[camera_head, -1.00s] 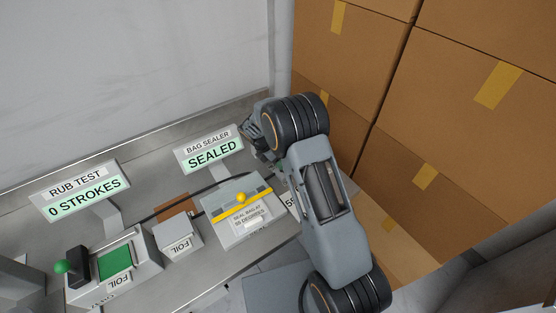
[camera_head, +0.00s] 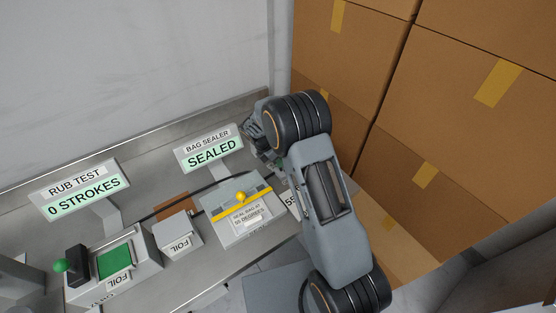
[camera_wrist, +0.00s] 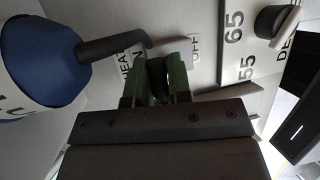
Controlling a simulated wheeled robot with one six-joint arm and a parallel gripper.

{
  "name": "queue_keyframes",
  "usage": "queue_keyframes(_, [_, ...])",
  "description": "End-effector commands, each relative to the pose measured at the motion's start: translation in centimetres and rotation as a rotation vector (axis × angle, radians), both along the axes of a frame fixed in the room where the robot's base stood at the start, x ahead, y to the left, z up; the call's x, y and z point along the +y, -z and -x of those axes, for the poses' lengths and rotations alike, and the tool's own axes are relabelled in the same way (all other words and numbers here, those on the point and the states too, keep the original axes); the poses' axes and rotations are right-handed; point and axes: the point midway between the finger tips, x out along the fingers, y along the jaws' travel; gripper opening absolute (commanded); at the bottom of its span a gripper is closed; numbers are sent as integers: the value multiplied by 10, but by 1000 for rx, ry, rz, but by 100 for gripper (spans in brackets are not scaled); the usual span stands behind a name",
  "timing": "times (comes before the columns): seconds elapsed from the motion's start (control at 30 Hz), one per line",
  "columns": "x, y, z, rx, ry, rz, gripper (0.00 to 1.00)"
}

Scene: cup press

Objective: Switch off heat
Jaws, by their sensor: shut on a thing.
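In the wrist view, the dark heat switch (camera_wrist: 157,68) stands on a pale panel between the labels HEAT and OFF. My gripper (camera_wrist: 160,76) has its green fingers on both sides of it and is shut on it. The fingers hide much of the switch, so I cannot tell its setting. In the head view, my arm covers most of the gripper and the switch. The bag sealer (camera_head: 240,222) has a yellow bar across it, and its sign (camera_head: 208,150) reads SEALED.
A dial knob (camera_wrist: 271,22) by the marks 55 and 65 is right of my fingers. A blue round thing (camera_wrist: 48,68) with a dark arm is close on the left. Cardboard boxes (camera_head: 470,110) stand right of the bench. The rub test unit (camera_head: 115,262) is at left.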

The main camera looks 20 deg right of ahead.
Motion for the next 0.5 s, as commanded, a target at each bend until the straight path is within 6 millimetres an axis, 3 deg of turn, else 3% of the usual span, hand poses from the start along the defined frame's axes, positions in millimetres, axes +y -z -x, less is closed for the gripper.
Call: queue_keyframes(0.5, [-6, 3, 19, -390, -1, -126, 0])
